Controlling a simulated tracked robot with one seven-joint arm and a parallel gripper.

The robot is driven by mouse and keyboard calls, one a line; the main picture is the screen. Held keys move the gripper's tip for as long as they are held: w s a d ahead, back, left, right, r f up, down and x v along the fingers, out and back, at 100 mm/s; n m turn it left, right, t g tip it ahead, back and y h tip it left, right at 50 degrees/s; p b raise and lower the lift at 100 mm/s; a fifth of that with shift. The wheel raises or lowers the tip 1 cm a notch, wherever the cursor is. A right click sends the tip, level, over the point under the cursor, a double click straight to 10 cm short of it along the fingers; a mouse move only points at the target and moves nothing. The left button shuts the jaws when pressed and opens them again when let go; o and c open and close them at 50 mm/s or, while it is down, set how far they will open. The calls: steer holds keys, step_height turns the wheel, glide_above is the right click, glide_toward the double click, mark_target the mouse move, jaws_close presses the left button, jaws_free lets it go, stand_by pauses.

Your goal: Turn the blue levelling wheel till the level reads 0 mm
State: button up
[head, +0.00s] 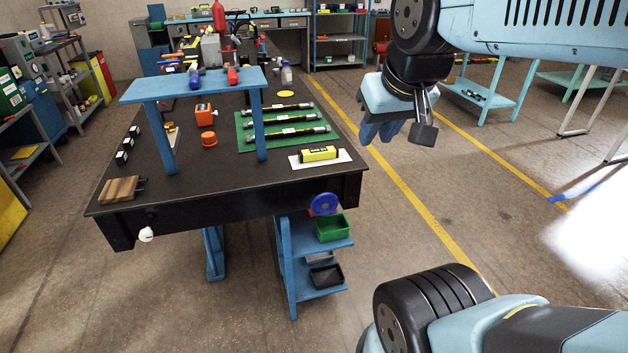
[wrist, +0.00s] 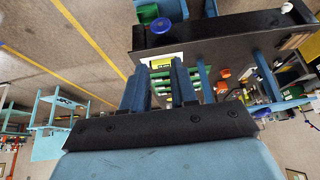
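The blue levelling wheel (head: 323,204) sits at the right end of the bench's front edge, above a small shelf. It also shows in the wrist view (wrist: 162,26). The yellow level (head: 319,154) lies on a white plate (head: 343,156) on the bench top, close to the wheel; its reading is too small to make out. My gripper (head: 380,132) is in the air to the right of the bench, apart from the wheel. In the wrist view, its two blue fingers (wrist: 158,82) stand apart with nothing between them, partly hiding the level and plate.
The black bench top (head: 225,185) carries a blue raised stand (head: 195,86), a green mat (head: 245,140) with hoses, and orange parts. A green bin (head: 332,228) stands on the shelf just below the wheel. The floor right of the bench (head: 400,220) is clear.

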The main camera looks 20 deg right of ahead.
steer(key=shift+w, duration=0.1)
steer(key=m+g, duration=0.6)
steer(key=m, duration=1.2)
glide_above(325, 193)
step_height(325, 193, down, 22)
step_height(325, 193, down, 13)
steer(key=shift+f, duration=0.1)
steer(key=shift+c, duration=0.2)
jaws_close()
